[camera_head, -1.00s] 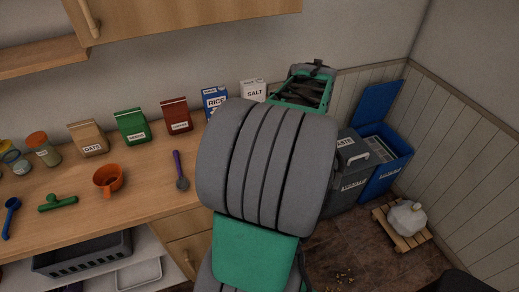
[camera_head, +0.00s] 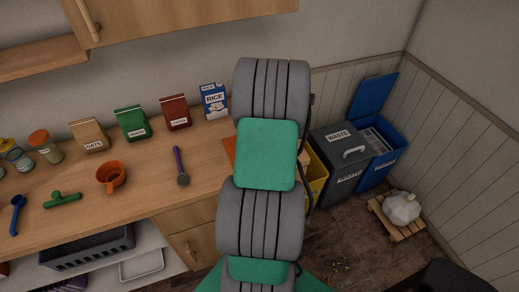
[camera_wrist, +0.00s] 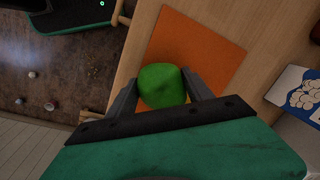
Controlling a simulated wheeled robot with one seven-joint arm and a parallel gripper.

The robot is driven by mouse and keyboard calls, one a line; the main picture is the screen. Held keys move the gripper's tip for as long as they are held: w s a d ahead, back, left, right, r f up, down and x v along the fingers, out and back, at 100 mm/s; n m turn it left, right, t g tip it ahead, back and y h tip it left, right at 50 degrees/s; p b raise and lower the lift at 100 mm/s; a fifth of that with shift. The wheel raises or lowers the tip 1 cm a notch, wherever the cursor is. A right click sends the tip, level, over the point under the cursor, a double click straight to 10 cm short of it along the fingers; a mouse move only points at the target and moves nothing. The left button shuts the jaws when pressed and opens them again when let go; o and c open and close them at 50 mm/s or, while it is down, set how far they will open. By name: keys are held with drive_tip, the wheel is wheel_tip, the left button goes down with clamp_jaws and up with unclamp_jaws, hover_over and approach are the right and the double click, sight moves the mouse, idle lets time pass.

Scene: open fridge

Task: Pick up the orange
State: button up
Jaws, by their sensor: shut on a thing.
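My gripper (camera_wrist: 160,80) shows in the wrist view, with its two grey fingers on either side of a green, roundish, blocky thing (camera_wrist: 162,86). The fingers are shut on it. Below it is a flat orange square (camera_wrist: 205,45) on the wooden counter; I cannot tell whether the green thing touches it. In the head view only a corner of the orange square (camera_head: 229,150) shows, and my arm hides my gripper and the green thing. I see no orange fruit in either view.
A rice box (camera_head: 214,101) and several food bags stand along the wall. A yellow bin (camera_head: 317,180) and a grey waste bin (camera_head: 341,165) stand beyond the counter's right end.

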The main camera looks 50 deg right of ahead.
drive_tip(key=shift+f, duration=0.2)
drive_tip(key=o, duration=1.5)
drive_tip(key=shift+r, duration=0.1)
